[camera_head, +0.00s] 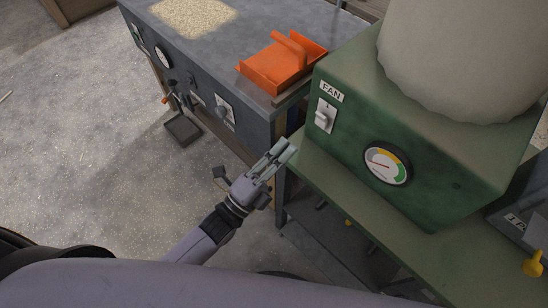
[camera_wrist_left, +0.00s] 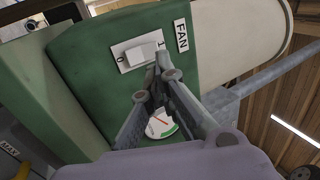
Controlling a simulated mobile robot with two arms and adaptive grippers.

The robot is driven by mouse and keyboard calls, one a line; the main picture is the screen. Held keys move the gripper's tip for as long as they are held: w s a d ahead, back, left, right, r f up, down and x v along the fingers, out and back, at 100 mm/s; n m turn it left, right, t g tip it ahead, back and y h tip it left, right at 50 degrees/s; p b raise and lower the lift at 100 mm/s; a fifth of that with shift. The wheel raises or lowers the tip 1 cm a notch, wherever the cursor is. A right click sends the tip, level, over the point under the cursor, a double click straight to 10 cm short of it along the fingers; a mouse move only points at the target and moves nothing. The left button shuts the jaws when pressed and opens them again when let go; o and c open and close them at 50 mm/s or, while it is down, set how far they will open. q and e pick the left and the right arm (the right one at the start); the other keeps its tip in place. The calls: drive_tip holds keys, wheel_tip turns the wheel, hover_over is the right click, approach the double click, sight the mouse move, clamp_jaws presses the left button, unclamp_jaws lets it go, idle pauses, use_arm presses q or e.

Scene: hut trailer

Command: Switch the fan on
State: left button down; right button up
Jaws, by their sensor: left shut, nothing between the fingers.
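The green fan box (camera_head: 350,150) stands at the right with a FAN label (camera_head: 331,91) and a white switch (camera_head: 323,116) on its front. The switch also shows in the left wrist view (camera_wrist_left: 143,54), with 0 at its left end and 1 at its right; its position is hard to tell. My left gripper (camera_head: 284,150) is shut and empty, in front of the box and below-left of the switch in the head view. In the left wrist view its fingertips (camera_wrist_left: 158,62) appear close to the 1 end; contact cannot be told. My right gripper is not in view.
A round gauge (camera_head: 387,163) sits right of the switch. A pale bag (camera_head: 450,60) rises from the box top. A grey workbench (camera_head: 205,60) with an orange tool (camera_head: 270,72) stands at the back left. A green table edge (camera_head: 335,185) lies beside my gripper.

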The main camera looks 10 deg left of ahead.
sight(321, 121)
use_arm(q)
drive_tip(key=x, duration=0.8)
drive_tip(key=shift+w+d, duration=0.1)
drive_tip(key=shift+w, duration=0.05)
